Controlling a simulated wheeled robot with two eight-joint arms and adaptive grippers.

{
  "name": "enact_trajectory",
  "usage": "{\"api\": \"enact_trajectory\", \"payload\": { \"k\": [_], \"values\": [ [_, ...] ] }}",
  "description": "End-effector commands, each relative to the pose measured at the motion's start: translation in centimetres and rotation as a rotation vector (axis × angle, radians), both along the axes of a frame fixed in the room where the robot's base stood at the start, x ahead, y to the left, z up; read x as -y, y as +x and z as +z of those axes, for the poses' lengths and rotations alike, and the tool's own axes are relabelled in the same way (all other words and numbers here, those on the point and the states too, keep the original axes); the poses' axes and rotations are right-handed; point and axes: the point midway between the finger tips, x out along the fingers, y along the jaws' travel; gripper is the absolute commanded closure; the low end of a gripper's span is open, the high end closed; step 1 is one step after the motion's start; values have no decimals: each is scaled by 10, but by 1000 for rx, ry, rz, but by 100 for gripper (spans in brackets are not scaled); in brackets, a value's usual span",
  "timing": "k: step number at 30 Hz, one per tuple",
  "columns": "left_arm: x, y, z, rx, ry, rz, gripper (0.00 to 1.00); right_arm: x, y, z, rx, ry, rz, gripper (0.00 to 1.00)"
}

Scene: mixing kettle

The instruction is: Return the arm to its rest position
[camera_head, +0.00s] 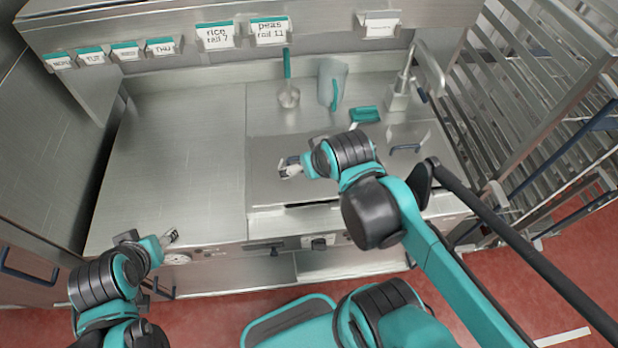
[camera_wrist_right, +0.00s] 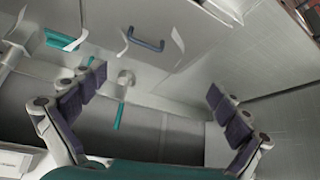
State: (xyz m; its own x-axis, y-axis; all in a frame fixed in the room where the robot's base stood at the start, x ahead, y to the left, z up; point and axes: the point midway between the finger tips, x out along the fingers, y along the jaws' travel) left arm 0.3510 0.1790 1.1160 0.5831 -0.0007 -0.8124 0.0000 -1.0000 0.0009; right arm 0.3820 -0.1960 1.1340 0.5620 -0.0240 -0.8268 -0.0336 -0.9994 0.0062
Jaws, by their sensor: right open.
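My right arm reaches in from the lower right in the head view, over the steel counter (camera_head: 185,165). My right gripper (camera_head: 284,168) is above the counter's closed lid area. In the right wrist view its two fingers (camera_wrist_right: 158,105) stand wide apart with nothing between them. My left gripper (camera_head: 172,238) is at the counter's front edge on the left. Its fingers are small in the picture, and I cannot tell whether they are open or shut.
A teal-handled ladle (camera_head: 288,85), a clear jug (camera_head: 333,82) and a teal-handled tool (camera_head: 364,114) are at the back. A tap (camera_head: 402,85) stands at the back right. A wire rack (camera_head: 545,100) is on the right. The left counter is clear.

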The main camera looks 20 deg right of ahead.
Motion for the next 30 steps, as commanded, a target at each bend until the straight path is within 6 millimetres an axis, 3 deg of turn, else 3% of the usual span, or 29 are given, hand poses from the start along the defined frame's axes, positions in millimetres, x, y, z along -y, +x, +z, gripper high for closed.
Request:
{"api": "enact_trajectory", "payload": {
  "k": [3,6,17,20,27,30],
  "values": [
    [0,0,0,0,0,0,45,-14,-22,-12,17,2,26,0],
    [0,0,0,0,0,0,45,-18,-30,-17,24,3,33,0],
    [0,0,-4,0,0,0,45,-19,-30,-21,25,5,34,0],
    [0,0,-18,0,0,0,45,-19,-30,-36,25,5,34,0],
    [0,0,-72,0,0,0,45,-18,-30,-90,25,4,34,0],
    [0,0,-76,0,0,0,45,-18,-30,-94,25,4,34,0]
  ]
}}
